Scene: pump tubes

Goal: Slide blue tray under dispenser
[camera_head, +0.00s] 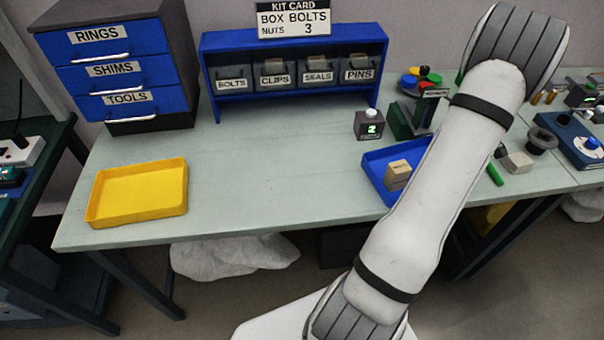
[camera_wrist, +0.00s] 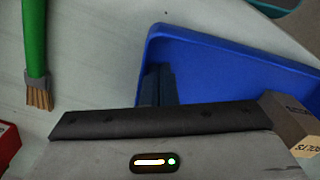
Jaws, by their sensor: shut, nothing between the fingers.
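The blue tray (camera_head: 377,168) lies on the bench right of centre, partly hidden behind my arm. A small cardboard box (camera_head: 398,175) stands in it. In the wrist view the blue tray (camera_wrist: 225,65) fills the right side, and the labelled box (camera_wrist: 292,122) shows at the right edge. My arm hides the gripper in the head view.
A green brush (camera_wrist: 36,60) lies beside the tray. A small counter box (camera_head: 369,125) showing 2 stands left of the dispenser. A yellow tray (camera_head: 138,192) is at far left, a blue bin rack (camera_head: 292,48) at the back. The bench middle is clear.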

